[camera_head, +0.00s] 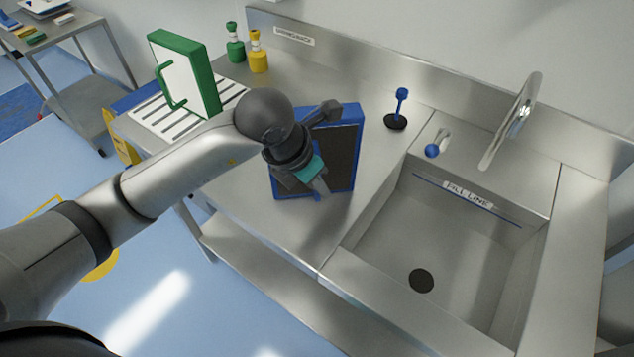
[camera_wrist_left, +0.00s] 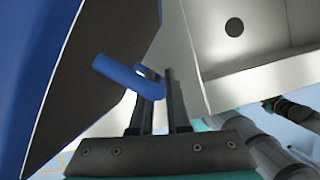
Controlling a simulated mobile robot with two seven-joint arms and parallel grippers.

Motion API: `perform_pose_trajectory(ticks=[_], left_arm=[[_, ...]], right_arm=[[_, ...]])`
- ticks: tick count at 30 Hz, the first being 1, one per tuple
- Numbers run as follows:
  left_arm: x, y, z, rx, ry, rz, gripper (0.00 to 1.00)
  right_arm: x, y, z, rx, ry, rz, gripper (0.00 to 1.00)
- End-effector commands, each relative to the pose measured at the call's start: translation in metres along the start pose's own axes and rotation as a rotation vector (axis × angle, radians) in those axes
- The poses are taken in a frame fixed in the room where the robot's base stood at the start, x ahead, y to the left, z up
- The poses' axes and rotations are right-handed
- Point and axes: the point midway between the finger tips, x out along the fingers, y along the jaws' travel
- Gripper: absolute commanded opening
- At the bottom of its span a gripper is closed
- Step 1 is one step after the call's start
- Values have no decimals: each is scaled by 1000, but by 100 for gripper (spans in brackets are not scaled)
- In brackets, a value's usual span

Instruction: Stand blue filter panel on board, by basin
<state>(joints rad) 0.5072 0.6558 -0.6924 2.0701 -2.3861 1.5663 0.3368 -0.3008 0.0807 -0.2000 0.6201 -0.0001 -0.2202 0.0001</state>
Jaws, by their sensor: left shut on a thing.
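The blue filter panel (camera_head: 346,152), a blue frame around a dark face, is roughly upright above the steel board (camera_head: 240,180), left of the basin (camera_head: 385,235). I cannot tell whether its lower edge touches the board. My left gripper (camera_head: 320,188) is in front of the panel. In the left wrist view its fingers (camera_wrist_left: 160,100) are shut on the panel's blue handle (camera_wrist_left: 125,78), and the dark face (camera_wrist_left: 95,75) is close on the left. My arm hides part of the panel in the head view. Teal and grey arm parts show at right in the wrist view; no right fingertips are clear.
A green-framed white panel (camera_head: 190,72) stands on a slotted white rack (camera_head: 165,122) at left. Green (camera_head: 235,45) and yellow (camera_head: 258,52) bottles stand behind. A blue-handled plug (camera_head: 396,118) and a tap (camera_head: 512,120) are near the basin. Bare board lies between panel and basin.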

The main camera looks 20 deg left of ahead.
Motion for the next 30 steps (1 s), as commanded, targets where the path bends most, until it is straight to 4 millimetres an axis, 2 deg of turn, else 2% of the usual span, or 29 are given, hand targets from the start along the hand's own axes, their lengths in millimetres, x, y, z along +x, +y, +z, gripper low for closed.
perform_pose_trajectory(ticks=[6, 7, 15, 25, 30], left_arm=[[2, 0, 0, 0, -2, 1, 0], [2, 0, -1, 0, 0, 0, 16], [1, 0, -1, 0, 1, 0, 44], [-2, 0, 1, -1, 1, 0, 44], [-30, 0, 1, 2, -2, 1, 44]], right_arm=[[3, 0, 0, -1, 0, -1, 0], [3, 0, 0, -1, 0, -1, 0], [2, -1, 0, -1, 1, -1, 0], [-2, -1, -1, 0, 1, -1, 0], [-4, -1, -1, 0, 1, -1, 0]])
